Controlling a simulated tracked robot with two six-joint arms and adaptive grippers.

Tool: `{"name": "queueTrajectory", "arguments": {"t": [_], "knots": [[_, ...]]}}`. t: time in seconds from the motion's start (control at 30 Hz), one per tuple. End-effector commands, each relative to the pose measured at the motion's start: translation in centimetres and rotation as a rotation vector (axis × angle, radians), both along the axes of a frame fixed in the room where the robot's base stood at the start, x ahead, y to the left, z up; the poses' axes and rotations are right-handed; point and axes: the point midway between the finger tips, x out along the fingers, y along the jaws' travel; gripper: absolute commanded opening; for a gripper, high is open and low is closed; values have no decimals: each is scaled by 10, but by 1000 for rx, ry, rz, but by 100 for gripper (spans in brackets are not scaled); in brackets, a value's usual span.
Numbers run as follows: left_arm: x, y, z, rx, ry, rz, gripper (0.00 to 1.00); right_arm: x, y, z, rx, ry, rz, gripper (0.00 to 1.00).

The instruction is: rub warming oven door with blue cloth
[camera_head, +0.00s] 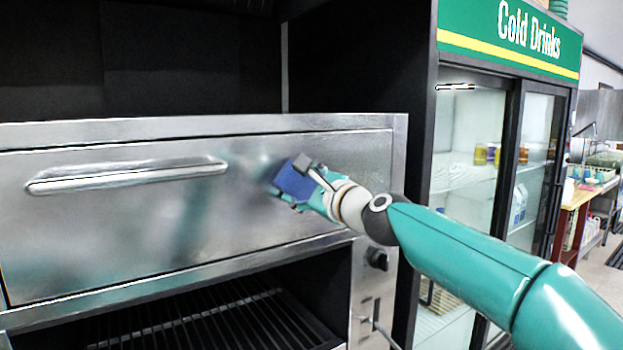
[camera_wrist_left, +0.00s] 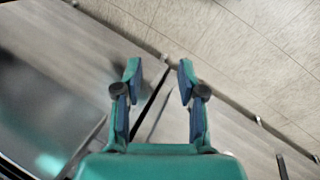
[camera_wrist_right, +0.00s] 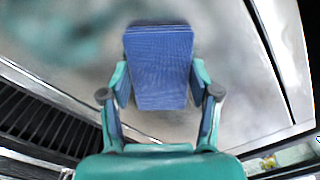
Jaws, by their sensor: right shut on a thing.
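The warming oven door (camera_head: 150,225) is a wide brushed-steel panel with a long bar handle (camera_head: 128,174) at its upper left. My right gripper (camera_head: 300,185) is at the right part of the door, right of the handle. It is shut on the blue cloth (camera_head: 291,181), a folded blue pad. In the right wrist view the cloth (camera_wrist_right: 158,68) sits between both fingers, with the steel door behind it. The cloth is at the door face; whether it touches cannot be told. My left gripper (camera_wrist_left: 160,82) is open and empty in the left wrist view, and is outside the head view.
Below the door is a dark opening with a black rack (camera_head: 225,315). A knob (camera_head: 376,258) sits at the lower right of the oven. A drinks fridge (camera_head: 480,150) with glass doors stands to the right. Tiled floor (camera_wrist_left: 260,50) shows in the left wrist view.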

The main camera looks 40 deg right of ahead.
Motion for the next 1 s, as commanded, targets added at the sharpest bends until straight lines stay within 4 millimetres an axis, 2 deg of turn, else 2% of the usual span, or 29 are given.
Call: {"name": "queueTrajectory", "arguments": {"t": [0.43, 1.0], "knots": [[0, 0, 1, 0, 0, 0, 40, -2, 3, -1, 0, 1, 1, 29], [0, 0, -1, 0, 0, 0, 40, -54, 14, 0, 0, -1, -1, 29]]}}
